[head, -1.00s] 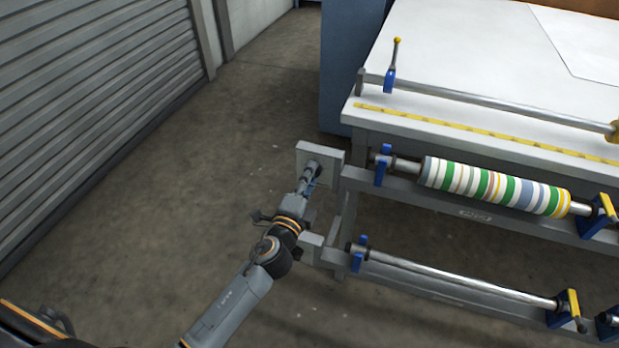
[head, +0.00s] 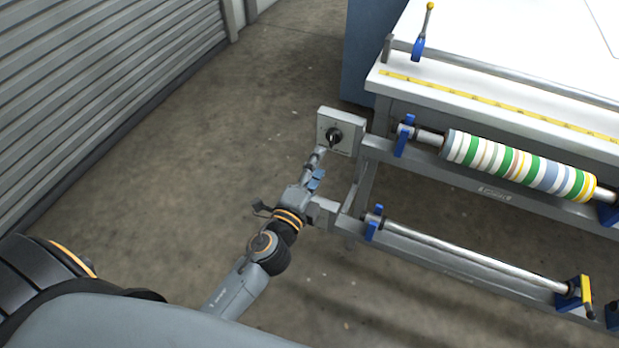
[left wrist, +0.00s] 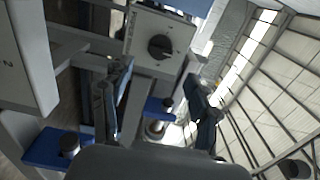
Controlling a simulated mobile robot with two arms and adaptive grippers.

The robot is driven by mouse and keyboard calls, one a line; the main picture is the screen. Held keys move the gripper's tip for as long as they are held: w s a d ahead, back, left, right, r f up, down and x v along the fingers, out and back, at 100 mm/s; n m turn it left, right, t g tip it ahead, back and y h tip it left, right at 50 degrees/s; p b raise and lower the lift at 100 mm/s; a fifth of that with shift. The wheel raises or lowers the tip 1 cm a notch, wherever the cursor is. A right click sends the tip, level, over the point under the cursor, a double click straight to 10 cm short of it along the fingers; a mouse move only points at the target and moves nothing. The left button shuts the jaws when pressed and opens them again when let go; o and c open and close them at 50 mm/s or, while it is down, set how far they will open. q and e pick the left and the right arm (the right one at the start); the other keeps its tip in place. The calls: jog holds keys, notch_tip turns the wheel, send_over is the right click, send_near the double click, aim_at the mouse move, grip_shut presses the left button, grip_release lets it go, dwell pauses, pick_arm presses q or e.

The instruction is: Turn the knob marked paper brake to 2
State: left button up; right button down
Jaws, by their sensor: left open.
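A black knob (head: 334,137) sits on a light grey square panel (head: 350,115) at the left end of the press frame. It also shows in the left wrist view (left wrist: 160,47), with small marks around it too small to read. I cannot tell which mark it points to. My left gripper (head: 317,167) is open and empty, just below and in front of the panel, apart from the knob. In the left wrist view my two fingers (left wrist: 161,76) stand apart, with the knob above the gap between them. My right gripper is not in view.
A striped roll (head: 520,168) lies on the upper bar, right of the panel. A bare metal roller (head: 470,260) runs below it. A white table (head: 500,45) with a yellow ruler stands behind. The concrete floor left of the panel is clear, up to a shutter (head: 90,90).

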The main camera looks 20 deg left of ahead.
pick_arm(q)
jog(key=shift+s+a, duration=0.1)
jog(key=shift+s, duration=2.1)
